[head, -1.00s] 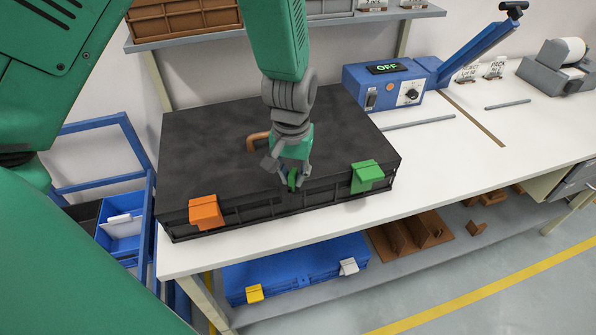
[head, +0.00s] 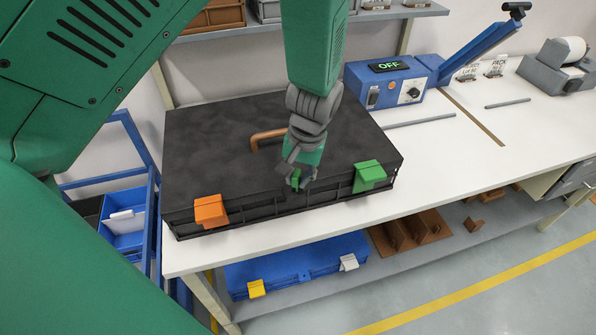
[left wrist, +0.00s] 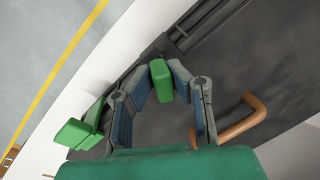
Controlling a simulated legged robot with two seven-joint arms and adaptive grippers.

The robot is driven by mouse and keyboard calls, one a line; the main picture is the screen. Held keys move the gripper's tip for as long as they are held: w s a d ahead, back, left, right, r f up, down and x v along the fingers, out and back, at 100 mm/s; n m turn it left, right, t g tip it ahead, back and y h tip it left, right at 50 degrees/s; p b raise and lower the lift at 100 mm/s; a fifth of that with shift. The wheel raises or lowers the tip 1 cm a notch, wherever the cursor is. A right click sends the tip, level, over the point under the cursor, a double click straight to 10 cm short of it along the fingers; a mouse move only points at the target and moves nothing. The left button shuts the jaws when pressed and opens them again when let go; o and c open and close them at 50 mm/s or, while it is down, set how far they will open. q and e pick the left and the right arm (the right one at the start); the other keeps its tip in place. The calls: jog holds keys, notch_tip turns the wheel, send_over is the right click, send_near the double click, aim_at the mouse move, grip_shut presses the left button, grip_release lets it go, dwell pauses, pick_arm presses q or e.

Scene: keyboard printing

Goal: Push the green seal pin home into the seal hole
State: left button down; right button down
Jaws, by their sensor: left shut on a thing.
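A black lidded crate (head: 215,150) stands on the white bench, with an orange latch (head: 211,210) and a green latch (head: 370,175) on its front edge. My left gripper (head: 297,183) is over the front edge, between the latches and nearer the green one. It is shut on the green seal pin (head: 295,180), which shows as a green block (left wrist: 161,80) between the fingertips in the left wrist view. The pin is at the crate's rim; the seal hole is hidden, so I cannot tell how deep the pin sits. My right gripper is not in view.
A brown handle (head: 268,137) rises from the lid behind the gripper. A blue sealer box reading OFF (head: 390,85) stands at the back right. The bench (head: 450,150) right of the crate is mostly clear. A blue case (head: 300,268) lies on the shelf below.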

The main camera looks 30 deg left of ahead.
pick_arm(q)
jog(key=shift+d, duration=0.15)
dwell(0.4)
jog(key=shift+s+a+f, duration=0.1)
jog(key=shift+s+a, duration=0.1)
jog(key=shift+a, duration=0.15)
jog(key=shift+s+d+f, duration=0.1)
jog(key=shift+s+f, duration=0.1)
jog(key=shift+f, duration=0.1)
jog(key=shift+a+h, duration=0.3)
dwell(0.4)
jog(key=shift+w+d+y, duration=0.1)
jog(key=shift+w+y, duration=0.15)
jog(key=shift+y, duration=0.25)
jog(key=shift+d, duration=0.25)
